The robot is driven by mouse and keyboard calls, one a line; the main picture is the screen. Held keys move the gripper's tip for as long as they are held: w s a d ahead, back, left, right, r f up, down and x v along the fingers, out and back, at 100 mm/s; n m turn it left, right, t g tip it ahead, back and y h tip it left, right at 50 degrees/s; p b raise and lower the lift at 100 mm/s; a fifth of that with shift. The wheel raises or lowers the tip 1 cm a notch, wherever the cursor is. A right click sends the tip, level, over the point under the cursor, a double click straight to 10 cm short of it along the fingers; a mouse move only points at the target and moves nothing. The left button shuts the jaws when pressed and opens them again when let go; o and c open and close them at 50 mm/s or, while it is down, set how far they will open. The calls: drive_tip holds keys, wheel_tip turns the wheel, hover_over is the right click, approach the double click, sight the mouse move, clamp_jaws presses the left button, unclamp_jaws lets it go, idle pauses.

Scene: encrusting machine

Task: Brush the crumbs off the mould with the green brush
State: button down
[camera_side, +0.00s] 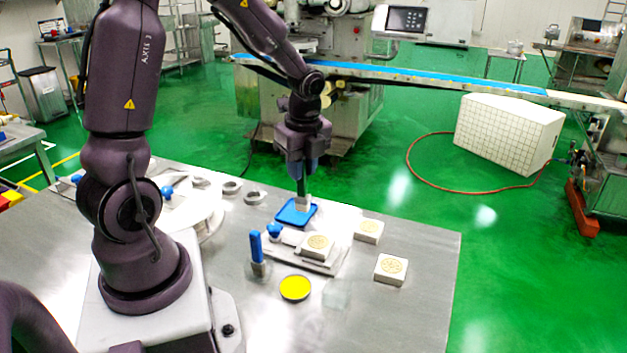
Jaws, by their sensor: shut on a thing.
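My gripper (302,172) points down and is shut on the green brush (301,187). The brush has a dark green handle and pale bristles at its lower end. The bristles are at the blue tray (283,218); I cannot tell whether they touch it. A pale square mould (317,247) with a round gold pattern sits on a light plate (330,267), in front and to the right of the brush. Crumbs on it are too small to make out. Two similar patterned blocks, one behind right (369,231) and one at the right (391,268), lie on the metal table.
A blue-handled brush (257,248) stands left of the plate. A blue knob (274,231) is beside the mould. A yellow round dish (295,288) is in front. Metal rings (255,198) lie at the back left. The table's right front (405,315) is clear.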

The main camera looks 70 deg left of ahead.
sight(302, 195)
drive_tip(key=shift+m, duration=0.4)
drive_tip(key=shift+f, duration=3.15)
drive_tip(key=shift+w+d+f, duration=0.25)
drive_tip(key=shift+f, duration=0.2)
drive_tip(key=shift+w+d+f, duration=0.2)
drive_tip(key=shift+w+f, duration=0.05)
drive_tip(key=shift+f, duration=0.2)
drive_tip(key=shift+w+d, duration=1.85)
drive_tip(key=shift+d, duration=0.05)
drive_tip(key=shift+s+a, duration=2.05)
drive_tip(key=shift+a, duration=0.6)
drive_tip(key=shift+w+a, duration=0.15)
drive_tip(key=shift+w, duration=0.15)
drive_tip(key=shift+w+d, duration=2.2)
drive_tip(key=shift+d, duration=0.1)
drive_tip(key=shift+s+a, duration=2.3)
drive_tip(key=shift+r, duration=4.1)
